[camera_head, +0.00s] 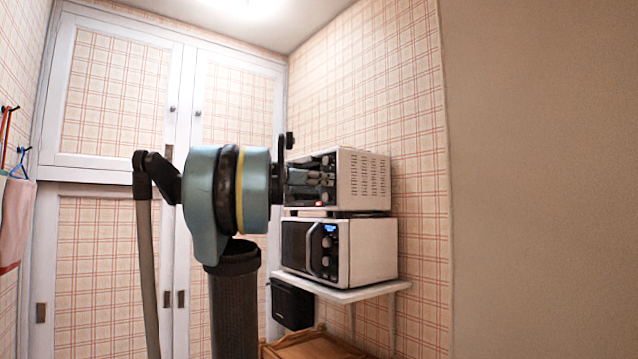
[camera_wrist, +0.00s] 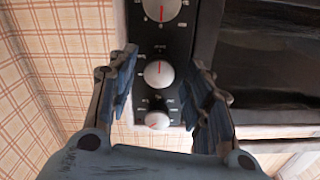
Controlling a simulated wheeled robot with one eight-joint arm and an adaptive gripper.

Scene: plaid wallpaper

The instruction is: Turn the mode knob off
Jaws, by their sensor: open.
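The wrist view shows a dark control panel with three silver knobs in a row: a top knob (camera_wrist: 161,9) cut by the frame edge, a middle knob (camera_wrist: 158,74) and a smaller bottom knob (camera_wrist: 157,120). Each has a red pointer line. The markings are too small to read, so I cannot tell which is the mode knob. My gripper (camera_wrist: 162,62) is open, its fingers either side of the panel, with the middle and bottom knobs showing between them. In the head view my gripper (camera_head: 312,186) is in front of the upper white oven (camera_head: 365,180) and hides much of its face.
A white microwave (camera_head: 372,252) with a lit display stands below the oven on a white wall shelf (camera_head: 350,293). A black box (camera_head: 292,305) is under the shelf, above a wooden surface (camera_head: 315,348). White cupboard doors (camera_head: 120,90) stand behind. A dark oven door (camera_wrist: 270,60) is right of the panel.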

